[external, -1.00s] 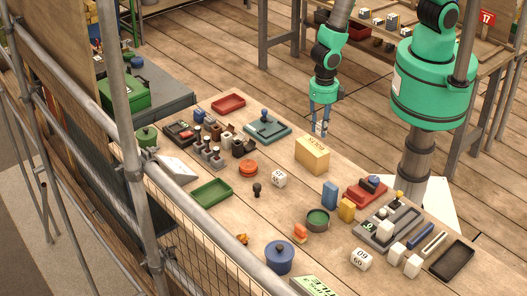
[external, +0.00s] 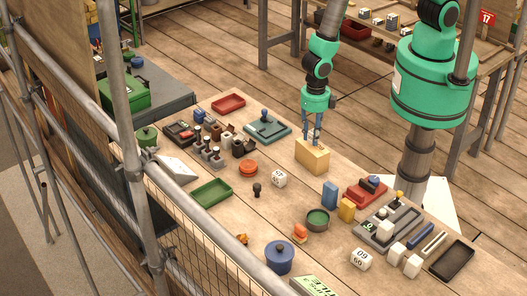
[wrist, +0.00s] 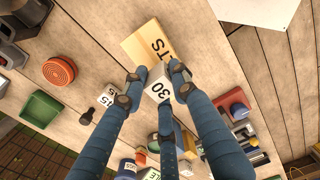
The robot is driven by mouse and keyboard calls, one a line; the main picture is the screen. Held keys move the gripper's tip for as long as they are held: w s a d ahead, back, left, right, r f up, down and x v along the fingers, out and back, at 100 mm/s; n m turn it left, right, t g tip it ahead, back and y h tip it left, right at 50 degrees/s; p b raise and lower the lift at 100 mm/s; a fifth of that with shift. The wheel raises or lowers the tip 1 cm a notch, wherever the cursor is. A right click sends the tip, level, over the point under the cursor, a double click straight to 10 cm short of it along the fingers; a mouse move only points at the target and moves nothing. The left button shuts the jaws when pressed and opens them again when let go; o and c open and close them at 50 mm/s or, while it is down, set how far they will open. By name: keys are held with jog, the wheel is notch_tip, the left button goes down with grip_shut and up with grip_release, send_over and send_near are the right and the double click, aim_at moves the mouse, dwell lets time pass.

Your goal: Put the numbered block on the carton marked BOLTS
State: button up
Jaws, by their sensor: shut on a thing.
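My gripper (external: 313,137) is shut on a white block marked 30 (wrist: 159,91), which shows between the fingers in the wrist view. The tan carton (external: 314,159) stands on the table directly below the fingertips in the external view. Part of its BOLTS lettering shows past the block in the wrist view, on the carton (wrist: 141,41). The fingers hide part of the carton's top in the external view. I cannot tell whether the block touches the carton.
Another numbered white cube (external: 279,178) stands left of the carton, near an orange round stack (external: 248,168). A blue block (external: 330,194) stands in front. Some bare table surrounds the carton.

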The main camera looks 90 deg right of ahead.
jog(key=shift+f, duration=0.65)
jog(key=shift+f, duration=0.1)
jog(key=o, duration=1.1)
jog(key=shift+r+b, duration=0.55)
jog(key=shift+r, duration=5.6)
jog(key=shift+r, duration=0.1)
